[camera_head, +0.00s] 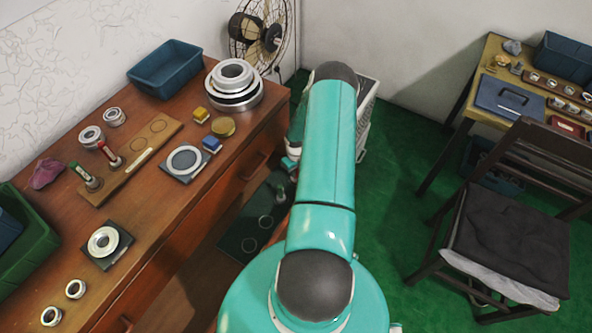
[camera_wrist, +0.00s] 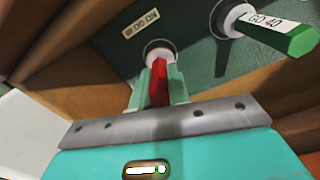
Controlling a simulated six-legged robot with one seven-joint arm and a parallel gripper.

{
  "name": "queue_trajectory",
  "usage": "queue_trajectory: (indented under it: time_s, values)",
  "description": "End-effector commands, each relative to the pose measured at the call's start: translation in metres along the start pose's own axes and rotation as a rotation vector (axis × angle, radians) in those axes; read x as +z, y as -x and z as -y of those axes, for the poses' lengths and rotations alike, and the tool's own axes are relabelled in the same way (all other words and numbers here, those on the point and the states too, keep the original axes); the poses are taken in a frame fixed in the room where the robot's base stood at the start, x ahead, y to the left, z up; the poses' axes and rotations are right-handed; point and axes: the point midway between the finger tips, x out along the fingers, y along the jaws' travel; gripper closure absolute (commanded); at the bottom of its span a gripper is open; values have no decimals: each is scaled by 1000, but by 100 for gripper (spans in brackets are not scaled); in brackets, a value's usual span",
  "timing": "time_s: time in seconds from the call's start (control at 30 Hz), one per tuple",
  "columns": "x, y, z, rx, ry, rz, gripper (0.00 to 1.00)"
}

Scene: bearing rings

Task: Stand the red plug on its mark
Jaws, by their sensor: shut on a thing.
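In the wrist view, the red plug (camera_wrist: 160,82) is between my gripper's pale green fingers (camera_wrist: 159,88), which are shut on its red handle. Its pale lower end is over a white-outlined round mark (camera_wrist: 148,45) on the dark green board (camera_wrist: 190,50). I cannot tell whether it touches the board. A label reading NO GO 40 (camera_wrist: 141,24) lies beside this mark. A green plug (camera_wrist: 288,37) labelled GO 40 stands to the right.
Bearing rings (camera_head: 232,75), a blue bin (camera_head: 165,68) and a green crate (camera_head: 38,245) are there too. A chair (camera_head: 510,230) stands right.

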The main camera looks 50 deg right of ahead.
Motion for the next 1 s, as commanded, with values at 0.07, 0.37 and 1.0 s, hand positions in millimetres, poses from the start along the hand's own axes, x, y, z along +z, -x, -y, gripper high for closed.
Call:
queue_trajectory:
  time_s: [0.07,0.37,1.0]
  values:
    - [0,-2,0,0,0,-1,100]
    - [0,-3,0,0,0,-1,57]
    - [0,67,-1,3,-1,-2,57]
